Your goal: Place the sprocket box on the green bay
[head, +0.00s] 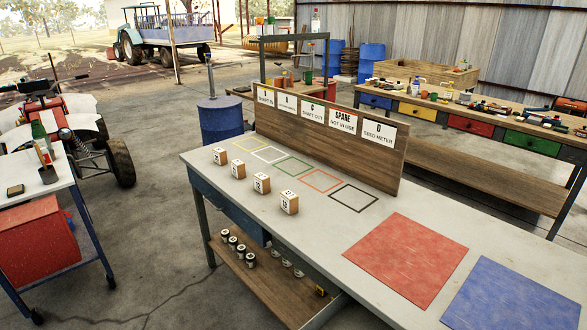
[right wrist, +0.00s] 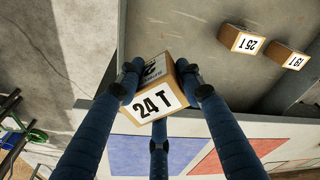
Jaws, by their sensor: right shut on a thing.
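In the right wrist view, my right gripper (right wrist: 155,88) is shut on a small brown box (right wrist: 146,104) with a white label reading "24 T". The box is tilted between the blue fingers. In the head view, the green bay (head: 279,171) is a green outline on the grey workbench, in the row of coloured outlines. It lies between the white and the orange outlines and looks empty. Neither gripper shows in the head view, so I cannot tell there how far the held box is from the bay.
Several labelled boxes (head: 262,183) stand in a row in front of the bays. The right wrist view shows a "25 T" box (right wrist: 242,42) and a "19 T" box (right wrist: 287,60). A wooden sign board (head: 325,140) stands behind the bays. Red (head: 407,258) and blue (head: 515,297) mats lie at right.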

